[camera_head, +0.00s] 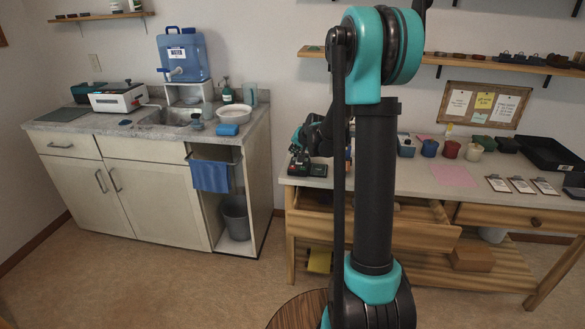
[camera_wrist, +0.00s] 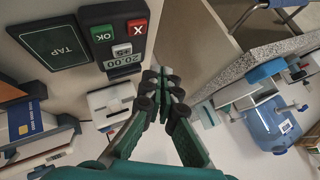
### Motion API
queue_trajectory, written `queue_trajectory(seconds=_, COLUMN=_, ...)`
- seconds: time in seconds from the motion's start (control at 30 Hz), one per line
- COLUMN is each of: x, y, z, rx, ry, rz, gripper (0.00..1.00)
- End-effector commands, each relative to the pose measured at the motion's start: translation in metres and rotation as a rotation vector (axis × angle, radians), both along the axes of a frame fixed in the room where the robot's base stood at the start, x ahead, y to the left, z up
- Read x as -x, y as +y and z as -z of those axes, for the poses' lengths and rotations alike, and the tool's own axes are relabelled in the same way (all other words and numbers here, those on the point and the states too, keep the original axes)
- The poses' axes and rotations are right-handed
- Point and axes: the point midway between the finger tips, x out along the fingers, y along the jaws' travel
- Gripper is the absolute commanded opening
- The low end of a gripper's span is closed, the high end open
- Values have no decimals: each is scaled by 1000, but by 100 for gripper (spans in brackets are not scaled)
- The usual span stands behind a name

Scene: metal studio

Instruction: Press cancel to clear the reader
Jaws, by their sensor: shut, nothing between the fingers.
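The card reader shows at the upper left of the wrist view, with a dark TAP pad (camera_wrist: 52,42) and a black keypad unit (camera_wrist: 120,40). The keypad has a green OK button (camera_wrist: 103,34), a red X button (camera_wrist: 138,27), a small grey button (camera_wrist: 122,50) and a display (camera_wrist: 123,62) reading 20.00. My gripper (camera_wrist: 163,82) is shut and empty. Its fingertips appear just beside the display end of the keypad, away from the red X; the gap in depth is unclear. In the head view, my arm partly hides the dark device (camera_head: 309,168) on the workbench.
A blue card (camera_wrist: 27,119) stands in a holder near a white slotted box (camera_wrist: 110,102). The workbench (camera_head: 420,185) carries several coloured pots, a pink sheet (camera_head: 453,175) and clipboards (camera_head: 520,185). A drawer (camera_head: 400,225) is pulled open below. A sink counter (camera_head: 85,122) stands at left.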

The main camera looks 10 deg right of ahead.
Motion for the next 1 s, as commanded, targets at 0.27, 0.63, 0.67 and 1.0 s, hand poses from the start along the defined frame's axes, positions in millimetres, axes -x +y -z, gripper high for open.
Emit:
queue_trajectory(seconds=0.27, x=0, y=0, z=32, rx=0, ry=0, rz=0, gripper=0)
queue_trajectory(seconds=0.63, x=0, y=0, z=42, rx=0, ry=0, rz=0, gripper=0)
queue_trajectory(seconds=0.67, x=0, y=0, z=42, rx=0, ry=0, rz=0, gripper=0)
queue_trajectory(seconds=1.0, x=0, y=0, z=42, rx=0, ry=0, rz=0, gripper=0)
